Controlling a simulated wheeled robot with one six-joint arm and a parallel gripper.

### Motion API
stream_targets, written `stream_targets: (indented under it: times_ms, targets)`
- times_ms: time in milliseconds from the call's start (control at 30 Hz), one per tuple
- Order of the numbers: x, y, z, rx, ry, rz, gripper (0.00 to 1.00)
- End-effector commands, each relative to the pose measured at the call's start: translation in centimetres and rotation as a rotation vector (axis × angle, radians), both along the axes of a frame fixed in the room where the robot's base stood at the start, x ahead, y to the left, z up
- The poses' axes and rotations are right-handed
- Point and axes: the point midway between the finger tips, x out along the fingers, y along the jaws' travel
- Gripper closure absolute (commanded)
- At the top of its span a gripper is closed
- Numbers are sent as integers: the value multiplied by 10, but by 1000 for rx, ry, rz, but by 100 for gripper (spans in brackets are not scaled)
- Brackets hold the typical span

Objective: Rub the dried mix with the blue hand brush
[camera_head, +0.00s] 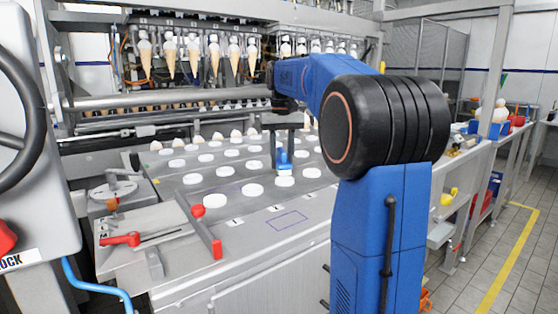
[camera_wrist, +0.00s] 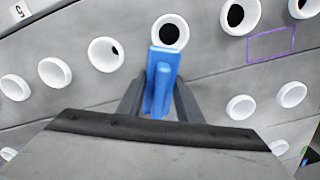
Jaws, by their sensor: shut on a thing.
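The blue hand brush (camera_head: 283,157) is in my gripper (camera_head: 291,143), low over the grey plate (camera_head: 250,212) with white round cups. In the wrist view the brush (camera_wrist: 164,62) sits between the two dark fingers of my gripper (camera_wrist: 158,98), which are shut on its handle. Its far end overlaps the lower edge of a white cup (camera_wrist: 171,30); I cannot tell whether it touches the cup or the plate. I cannot make out the dried mix for certain in either view; the brush and gripper may cover it.
White cups (camera_head: 214,201) stand in rows across the plate. A red-handled tool (camera_head: 205,227) and a red lever (camera_head: 121,239) are at the front left. Ice cream cones (camera_head: 170,55) hang from the machine behind. A purple rectangle (camera_head: 288,220) marks the plate's front.

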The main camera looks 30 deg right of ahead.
Motion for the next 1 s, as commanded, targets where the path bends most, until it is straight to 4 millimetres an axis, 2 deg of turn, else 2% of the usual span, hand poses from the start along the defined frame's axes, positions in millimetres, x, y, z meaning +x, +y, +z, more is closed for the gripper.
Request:
stream_targets:
  times_ms: [533,767,1000]
  targets:
    - [1,-36,-3,0,0,-2,86]
    - [1,-35,-6,0,0,0,86]
    - [1,-22,-7,0,1,2,86]
